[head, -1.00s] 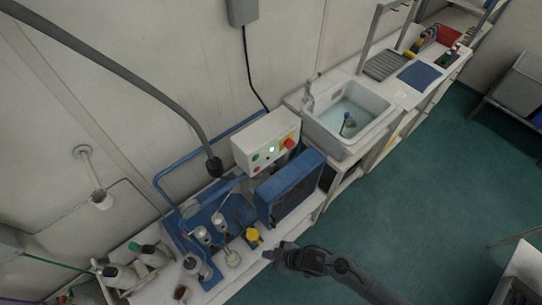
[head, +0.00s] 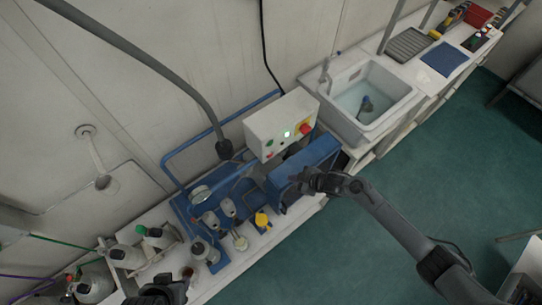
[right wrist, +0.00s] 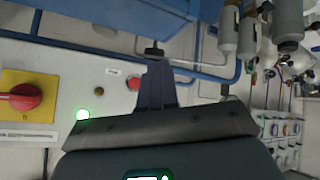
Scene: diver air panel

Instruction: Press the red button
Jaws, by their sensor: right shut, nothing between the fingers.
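A white control box (head: 280,125) stands behind the blue machine. In the right wrist view, a small round red button (right wrist: 134,83) sits on its face, just left of my fingertips. A red rotary knob on a yellow plate (right wrist: 22,97) is farther left, with a lit green light (right wrist: 82,115) between them. The knob also shows in the head view (head: 305,128). My right gripper (head: 300,178) is shut and empty, above the blue machine's housing; the wrist view shows its fingers (right wrist: 155,80) together. I cannot tell whether they touch the button. My left gripper (head: 163,290) is at the bottom edge, jaws unclear.
The blue housing (head: 310,165) and blue pipe rail (head: 205,145) are close to the box. Bottles (head: 125,257) and a yellow-capped fitting (head: 262,220) stand on the bench. A sink (head: 365,98) is to the right.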

